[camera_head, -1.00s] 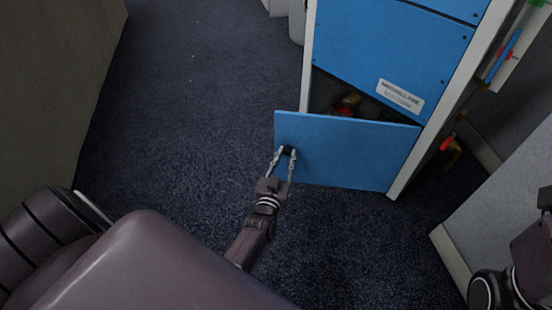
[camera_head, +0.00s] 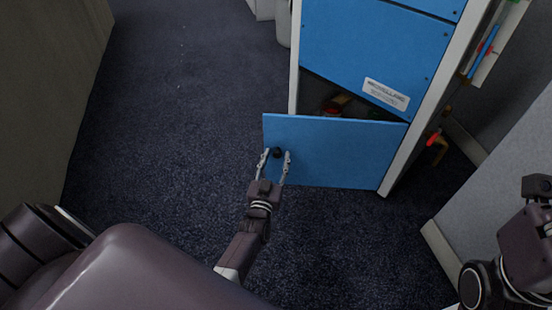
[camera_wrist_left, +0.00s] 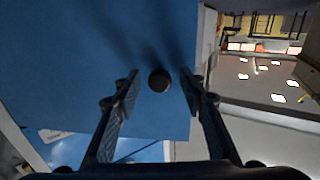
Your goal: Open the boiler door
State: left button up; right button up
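The blue boiler door (camera_head: 340,153) is the lowest panel of a blue and white cabinet (camera_head: 375,42). It stands partly open, swung out on its right side, with a dark gap above it. Its round black knob (camera_head: 277,152) is near the left edge; it also shows in the left wrist view (camera_wrist_left: 159,80). My left gripper (camera_head: 273,158) is open, with its fingers on either side of the knob and apart from it. In the left wrist view the gripper (camera_wrist_left: 160,88) has visible space on both sides of the knob. My right gripper's fingers are not visible.
Red and other items (camera_head: 333,106) show inside the cabinet behind the door. A grey wall panel (camera_head: 500,190) stands to the right, close to my right arm. Dark carpet (camera_head: 150,130) is clear to the left of the door.

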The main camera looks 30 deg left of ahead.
pick_arm(q)
jog(key=v, duration=0.7)
jog(key=shift+s, duration=0.25)
